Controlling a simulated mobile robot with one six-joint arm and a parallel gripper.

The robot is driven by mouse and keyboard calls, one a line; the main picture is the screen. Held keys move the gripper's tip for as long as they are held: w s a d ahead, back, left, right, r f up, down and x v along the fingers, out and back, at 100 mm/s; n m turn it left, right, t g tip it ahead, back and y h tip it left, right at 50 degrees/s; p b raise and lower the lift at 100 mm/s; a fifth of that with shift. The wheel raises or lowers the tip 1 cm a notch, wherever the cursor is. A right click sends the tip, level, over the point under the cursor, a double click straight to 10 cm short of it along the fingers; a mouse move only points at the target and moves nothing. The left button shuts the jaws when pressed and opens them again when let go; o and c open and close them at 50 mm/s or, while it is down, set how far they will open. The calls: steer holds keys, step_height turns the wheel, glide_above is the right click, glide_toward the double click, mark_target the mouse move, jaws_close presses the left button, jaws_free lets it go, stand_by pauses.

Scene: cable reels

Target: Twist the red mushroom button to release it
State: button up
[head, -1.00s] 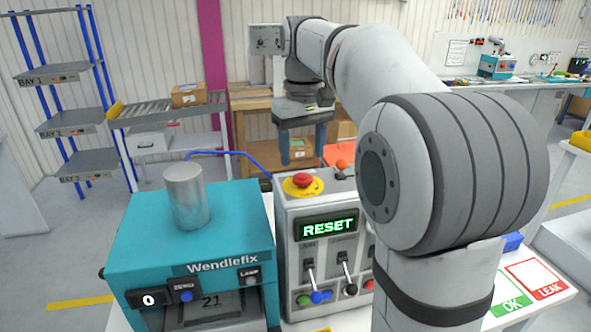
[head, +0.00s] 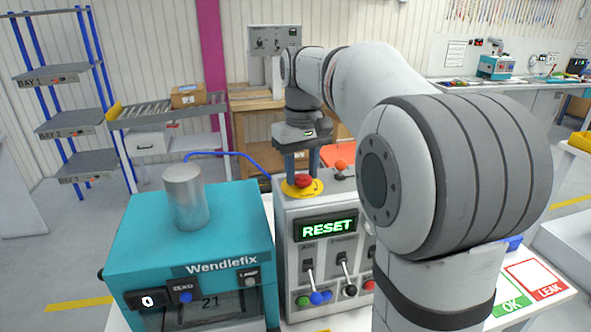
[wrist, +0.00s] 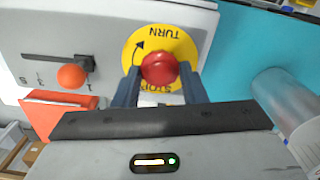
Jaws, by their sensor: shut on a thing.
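The red mushroom button (head: 303,181) sits on a yellow round plate (head: 290,190) on top of the grey control box (head: 287,240). In the wrist view the red button (wrist: 159,68) lies between the two fingers, and the yellow plate (wrist: 184,46) shows the word TURN and a curved arrow. My gripper (head: 302,172) points down over the button and is shut on it, with a finger on each side. The lower fingertips are partly hidden by the button in the head view. The box's display (head: 327,228) reads RESET in green.
A lever with an orange ball knob (wrist: 71,77) stands beside the button on the box top. A teal Wendlefix machine (head: 190,240) with a metal cylinder (head: 184,197) stands to the left. Green OK (head: 509,306) and red LEAK (head: 540,277) cards lie at right.

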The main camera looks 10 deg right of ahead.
steer(key=c, duration=0.3)
steer(key=shift+o, duration=0.6)
steer(key=shift+a, duration=0.35)
steer(key=shift+d, duration=0.35)
steer(key=shift+c, duration=0.9)
steer(key=shift+a, duration=0.1)
steer(key=m+p, duration=0.1)
steer(key=m, duration=0.2)
steer(key=shift+r+m, duration=0.1)
steer(key=shift+m, duration=0.3)
steer(key=shift+m+p, duration=0.7)
steer(key=shift+m, duration=1.3)
steer(key=o, duration=1)
